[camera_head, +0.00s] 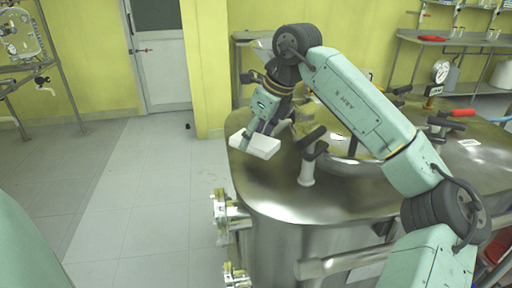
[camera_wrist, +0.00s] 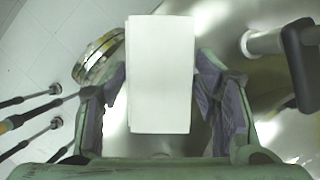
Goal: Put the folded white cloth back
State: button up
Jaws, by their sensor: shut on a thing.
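The folded white cloth (camera_head: 262,147) is a flat white block held in my gripper (camera_head: 262,133) at the left end of the steel reactor top. In the wrist view the cloth (camera_wrist: 160,75) is an upright white rectangle between the two fingers of my gripper (camera_wrist: 161,100). The fingers are shut on it. The cloth hangs over or close above the rounded edge of the steel top; I cannot tell whether it touches the surface.
The steel reactor top (camera_head: 290,205) carries a pale upright fitting with a black handle (camera_head: 307,168) just right of the cloth. Brass-ringed fittings (camera_head: 229,212) stick out below its left edge. A gauge (camera_head: 440,72) stands farther back. The tiled floor (camera_head: 150,190) at left is clear.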

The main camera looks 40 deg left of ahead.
aim_at(259, 140)
jog(key=shift+f, duration=1.8)
jog(key=shift+f, duration=0.1)
jog(key=o, duration=1.1)
jog(key=v, duration=1.2)
